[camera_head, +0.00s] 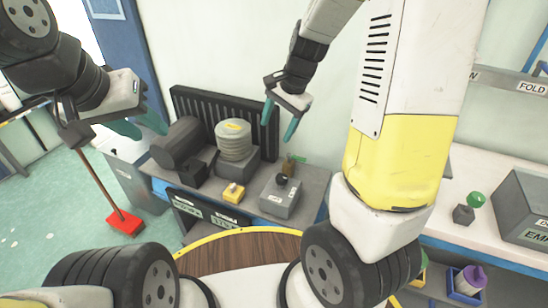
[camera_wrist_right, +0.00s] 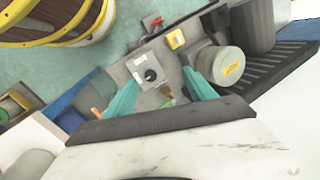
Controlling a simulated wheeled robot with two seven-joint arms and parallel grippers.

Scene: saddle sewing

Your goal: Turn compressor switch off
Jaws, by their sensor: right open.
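A grey box with a black knob and a white label (camera_head: 280,197) sits at the front right of the grey workbench, and I take it as the compressor switch. In the right wrist view the box (camera_wrist_right: 141,66) shows beyond and between my fingertips, its knob uncovered. My right gripper (camera_head: 278,131) is open and empty, above and behind the box, pointing down; its teal fingers also show in the right wrist view (camera_wrist_right: 160,77). My left gripper (camera_head: 149,132) is open and empty at the left, away from the box. The label and the knob setting are too small to read.
A small yellow box (camera_head: 234,192), a ribbed grey cylinder (camera_head: 233,141) and a dark cylindrical machine (camera_head: 179,143) stand left of the switch box. A black slatted panel (camera_head: 188,98) rises behind. A red broom (camera_head: 124,222) stands at left. A round wooden top (camera_head: 240,252) is in front.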

